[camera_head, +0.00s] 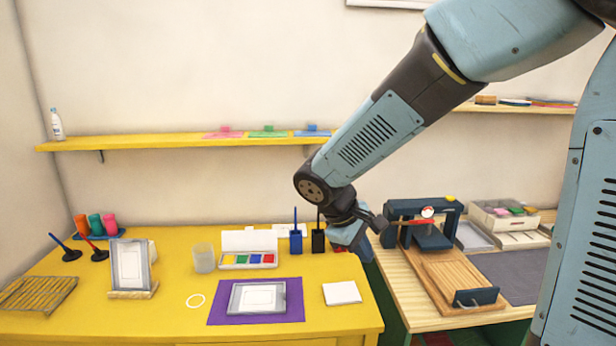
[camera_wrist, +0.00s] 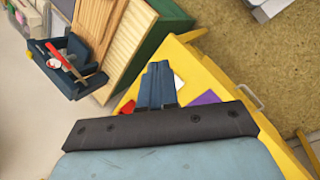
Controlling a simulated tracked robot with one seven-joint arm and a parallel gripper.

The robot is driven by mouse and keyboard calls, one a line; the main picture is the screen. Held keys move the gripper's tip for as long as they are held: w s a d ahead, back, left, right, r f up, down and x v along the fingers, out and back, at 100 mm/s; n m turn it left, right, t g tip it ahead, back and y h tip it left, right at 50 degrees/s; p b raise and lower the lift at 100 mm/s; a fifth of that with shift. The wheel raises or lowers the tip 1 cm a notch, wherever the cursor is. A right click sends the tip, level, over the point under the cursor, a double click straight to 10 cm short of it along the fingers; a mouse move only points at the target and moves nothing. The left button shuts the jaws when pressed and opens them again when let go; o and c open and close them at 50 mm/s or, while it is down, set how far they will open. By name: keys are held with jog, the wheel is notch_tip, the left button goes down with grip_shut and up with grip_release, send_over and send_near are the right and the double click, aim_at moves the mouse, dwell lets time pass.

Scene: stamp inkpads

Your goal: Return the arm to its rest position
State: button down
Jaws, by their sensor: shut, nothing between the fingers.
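My arm reaches in from the upper right in the head view. My gripper (camera_head: 366,252) hangs at the right end of the yellow desk (camera_head: 340,318), by the gap to the wooden table. In the wrist view its two blue fingers (camera_wrist: 158,84) lie together, shut with nothing between them. It appears clear of the desk; the exact height is hard to tell. Beside it on the desk stand a black holder (camera_head: 318,241) and a blue holder (camera_head: 296,241). An inkpad box with colored squares (camera_head: 248,259) sits further left.
A stamping press (camera_head: 425,222) on a wooden board stands right of my gripper. A purple mat (camera_head: 222,314) bears a framed sheet (camera_head: 257,297). White paper (camera_head: 341,293) lies nearby. A yellow shelf (camera_head: 150,142) runs along the wall behind. Open space lies above the desk's left part.

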jog(key=s+d+r+m+t+y, duration=0.3)
jog(key=s+d+r+m+y, duration=0.2)
jog(key=s+d+r+m, duration=0.5)
jog(key=s+d+r, duration=0.1)
jog(key=s+r, duration=0.1)
jog(key=s, duration=0.2)
jog(key=shift+d+t, duration=0.3)
jog(key=shift+d, duration=0.1)
dwell(0.4)
